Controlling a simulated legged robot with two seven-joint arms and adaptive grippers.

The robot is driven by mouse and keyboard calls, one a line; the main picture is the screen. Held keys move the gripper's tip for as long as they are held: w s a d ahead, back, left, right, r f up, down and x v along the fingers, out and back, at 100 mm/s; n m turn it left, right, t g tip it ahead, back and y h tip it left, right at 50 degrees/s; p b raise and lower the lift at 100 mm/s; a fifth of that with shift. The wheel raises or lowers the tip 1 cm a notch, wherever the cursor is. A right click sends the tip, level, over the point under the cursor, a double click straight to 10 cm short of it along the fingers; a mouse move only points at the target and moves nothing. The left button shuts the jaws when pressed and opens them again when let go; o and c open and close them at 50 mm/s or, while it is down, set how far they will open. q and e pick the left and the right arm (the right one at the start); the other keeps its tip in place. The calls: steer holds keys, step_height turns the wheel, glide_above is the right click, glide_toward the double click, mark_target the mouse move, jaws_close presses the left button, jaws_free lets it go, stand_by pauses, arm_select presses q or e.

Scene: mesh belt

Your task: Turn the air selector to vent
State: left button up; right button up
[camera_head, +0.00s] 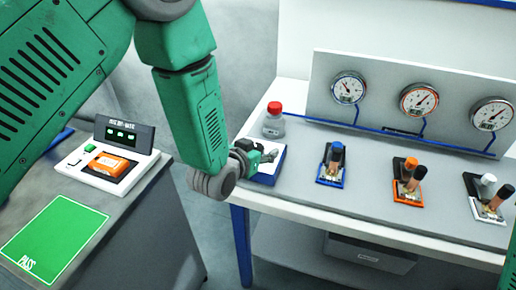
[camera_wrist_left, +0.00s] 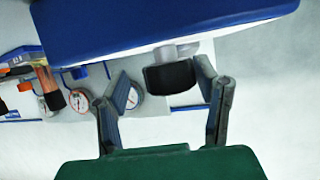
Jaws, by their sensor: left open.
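A low box with a blue side and white top (camera_head: 264,177) stands at the left end of the white bench. My left gripper (camera_head: 262,154) is over this box and hides most of its top in the head view. In the left wrist view the box shows as a large blue body (camera_wrist_left: 150,22), with a black knob (camera_wrist_left: 170,77) on a grey shaft. The open fingers of my left gripper (camera_wrist_left: 164,84) stand on either side of the knob, with gaps visible. No vent mark or pointer is readable. My right gripper is not in view.
A red-capped grey bottle (camera_head: 273,121) stands just behind the box. Blue (camera_head: 332,163), orange (camera_head: 407,181) and white (camera_head: 488,197) valves stand to the right, below several gauges (camera_head: 348,88). A grey counter at left holds a scale-like device (camera_head: 107,166) and a green PASS mat (camera_head: 54,238).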

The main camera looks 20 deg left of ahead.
arm_select(q)
steer(key=shift+d, duration=0.3)
steer(key=shift+c, duration=0.2)
steer(key=shift+s+a, duration=0.1)
steer(key=shift+a, duration=0.25)
steer(key=c, duration=0.7)
steer(key=shift+a, duration=0.5)
steer(key=c, duration=0.5)
steer(key=shift+o, duration=0.2)
steer(key=shift+a+f, duration=0.1)
steer(key=shift+a, duration=0.35)
steer(key=shift+s+d, duration=0.1)
steer(key=shift+d, duration=0.6)
steer(key=shift+a+f, duration=0.1)
steer(key=shift+a, duration=0.3)
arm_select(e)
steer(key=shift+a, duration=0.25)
arm_select(q)
steer(key=shift+s+d, duration=0.1)
steer(key=shift+d, duration=0.15)
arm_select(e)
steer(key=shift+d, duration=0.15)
